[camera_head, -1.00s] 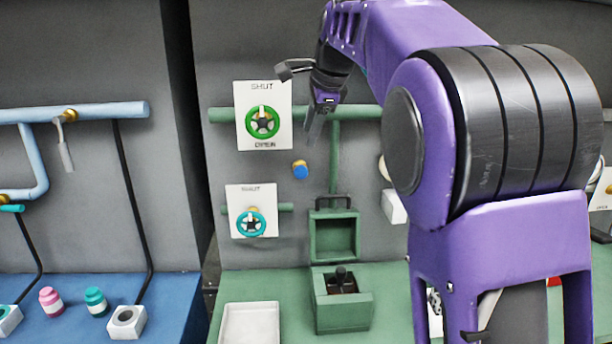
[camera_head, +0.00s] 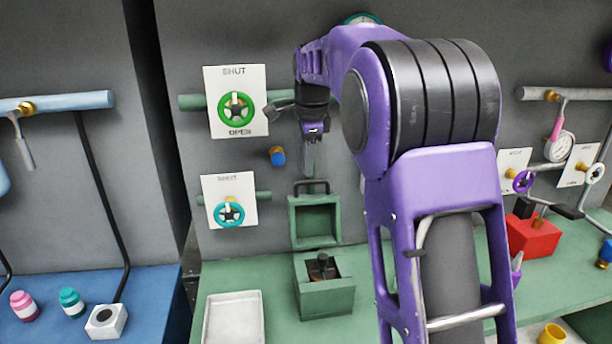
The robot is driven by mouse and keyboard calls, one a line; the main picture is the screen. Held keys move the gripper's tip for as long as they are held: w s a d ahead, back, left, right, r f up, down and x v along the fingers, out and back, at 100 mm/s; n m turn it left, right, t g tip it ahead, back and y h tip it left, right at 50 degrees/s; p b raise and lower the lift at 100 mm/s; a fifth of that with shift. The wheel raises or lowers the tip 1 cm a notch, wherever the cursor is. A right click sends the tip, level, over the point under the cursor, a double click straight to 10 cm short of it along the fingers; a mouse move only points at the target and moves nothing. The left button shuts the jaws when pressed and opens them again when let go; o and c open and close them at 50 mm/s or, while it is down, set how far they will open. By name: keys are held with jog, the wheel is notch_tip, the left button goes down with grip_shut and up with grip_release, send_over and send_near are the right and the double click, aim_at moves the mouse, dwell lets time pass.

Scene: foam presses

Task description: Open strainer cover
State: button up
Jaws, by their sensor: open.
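The green strainer box (camera_head: 325,297) stands on the green bench, with a dark knobbed insert (camera_head: 322,268) in its open top. Its green cover (camera_head: 315,221) stands upright behind the box, with its hollow inner side facing me and a dark handle (camera_head: 311,186) on its upper edge. My gripper (camera_head: 309,170) points down just above the cover handle, in front of the grey wall. It is open and holds nothing visible. I cannot tell whether its fingertips touch the handle.
Left of the cover are a green handwheel (camera_head: 236,108), a teal handwheel (camera_head: 229,213) and a blue knob (camera_head: 278,157). A white tray (camera_head: 233,318) lies left of the box. A red box (camera_head: 533,236) stands at the right.

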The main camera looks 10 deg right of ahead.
send_over(306, 196)
notch_tip(306, 196, down, 5)
jog(key=shift+s+r, duration=0.1)
jog(key=shift+s, duration=0.05)
grip_shut()
dwell(1.4)
